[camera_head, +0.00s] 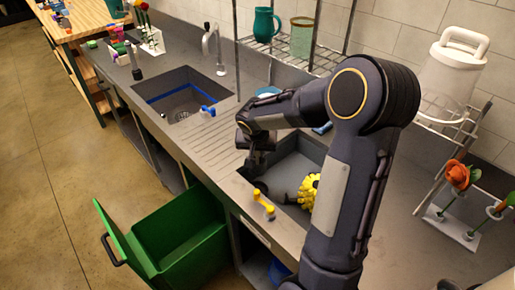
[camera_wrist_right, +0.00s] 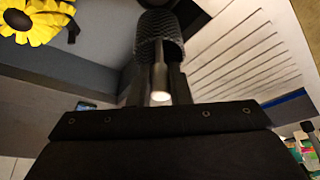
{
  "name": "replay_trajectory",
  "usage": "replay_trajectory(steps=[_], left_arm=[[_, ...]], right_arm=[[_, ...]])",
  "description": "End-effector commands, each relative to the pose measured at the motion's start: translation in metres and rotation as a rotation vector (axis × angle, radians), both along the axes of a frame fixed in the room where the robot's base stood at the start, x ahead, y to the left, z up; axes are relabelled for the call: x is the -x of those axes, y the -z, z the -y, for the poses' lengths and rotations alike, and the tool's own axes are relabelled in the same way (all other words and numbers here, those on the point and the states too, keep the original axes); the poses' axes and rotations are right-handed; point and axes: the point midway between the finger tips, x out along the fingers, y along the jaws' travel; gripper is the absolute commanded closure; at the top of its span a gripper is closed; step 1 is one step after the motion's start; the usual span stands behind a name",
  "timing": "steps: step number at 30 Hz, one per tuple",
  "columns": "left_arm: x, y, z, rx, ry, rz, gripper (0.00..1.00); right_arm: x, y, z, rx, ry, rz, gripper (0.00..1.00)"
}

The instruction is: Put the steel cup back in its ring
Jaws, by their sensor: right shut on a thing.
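My right gripper (camera_head: 258,163) is over the left edge of the right-hand sink basin, pointing down. In the right wrist view it is shut on a grey, rod-like metal piece (camera_wrist_right: 159,82) with a bright lower end, between the dark fingers. A dark, textured rounded part (camera_wrist_right: 158,35) is right beyond it. I cannot tell whether the held piece belongs to the steel cup. I cannot make out a steel cup or its ring for sure in either view; my right arm hides part of the basin. My left gripper is not in view.
A yellow sunflower (camera_head: 309,191) lies in the right basin (camera_head: 303,148), close to my arm. A yellow-handled lever (camera_head: 263,202) stands at the counter's front edge. A green bin (camera_head: 183,240) stands pulled out below. The ribbed drainboard (camera_head: 213,143) is clear.

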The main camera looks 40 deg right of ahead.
Motion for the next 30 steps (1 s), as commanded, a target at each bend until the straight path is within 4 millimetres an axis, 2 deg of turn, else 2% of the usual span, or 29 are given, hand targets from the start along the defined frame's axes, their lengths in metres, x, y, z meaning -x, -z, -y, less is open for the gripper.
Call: replay_trajectory(steps=[1, 24, 30], left_arm=[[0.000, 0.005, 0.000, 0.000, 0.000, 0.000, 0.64], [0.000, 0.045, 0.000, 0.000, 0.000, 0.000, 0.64], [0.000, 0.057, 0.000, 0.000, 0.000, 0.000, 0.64]], right_arm=[[0.000, 0.007, 0.000, 0.000, -0.001, 0.000, 1.00], [0.000, 0.069, 0.000, 0.000, -0.001, 0.000, 1.00], [0.000, 0.079, 0.000, 0.000, 0.000, 0.000, 1.00]])
